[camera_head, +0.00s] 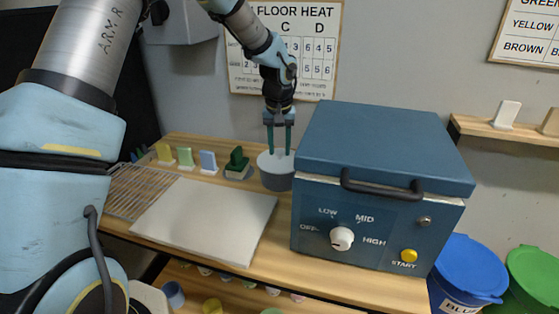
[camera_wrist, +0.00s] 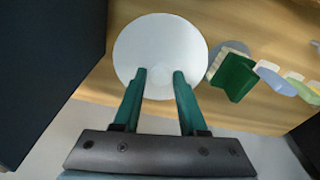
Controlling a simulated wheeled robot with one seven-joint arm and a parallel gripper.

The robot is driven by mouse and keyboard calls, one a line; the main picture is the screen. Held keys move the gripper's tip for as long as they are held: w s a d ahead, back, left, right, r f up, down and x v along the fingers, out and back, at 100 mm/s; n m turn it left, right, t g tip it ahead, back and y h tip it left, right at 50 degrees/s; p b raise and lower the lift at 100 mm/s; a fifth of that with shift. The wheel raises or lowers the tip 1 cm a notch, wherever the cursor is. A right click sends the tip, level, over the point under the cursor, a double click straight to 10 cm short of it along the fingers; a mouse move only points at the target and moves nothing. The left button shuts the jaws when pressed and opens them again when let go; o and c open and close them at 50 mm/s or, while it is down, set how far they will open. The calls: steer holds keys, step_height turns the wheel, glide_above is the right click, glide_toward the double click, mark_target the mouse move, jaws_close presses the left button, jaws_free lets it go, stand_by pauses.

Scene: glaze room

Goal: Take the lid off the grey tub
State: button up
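The grey tub (camera_head: 277,184) stands on the wooden bench, just left of the blue kiln. Its pale round top, which looks like the lid (camera_head: 264,161), appears as a plain white disc (camera_wrist: 160,40) in the wrist view. I cannot make out a knob on it. My gripper (camera_head: 280,152) points down over the tub. Its two green fingers (camera_wrist: 160,73) are apart, with the white disc showing between them and nothing held. The fingertips are at or just above the disc; I cannot tell whether they touch it.
The blue kiln (camera_head: 385,140) stands close on the right. A dark green block on a base (camera_head: 237,163) sits just left of the tub, with coloured tiles (camera_head: 186,157) beyond. A white board (camera_head: 205,221) and wire rack (camera_head: 138,190) lie on the bench.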

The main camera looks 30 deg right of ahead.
jaws_close()
stand_by(0.3)
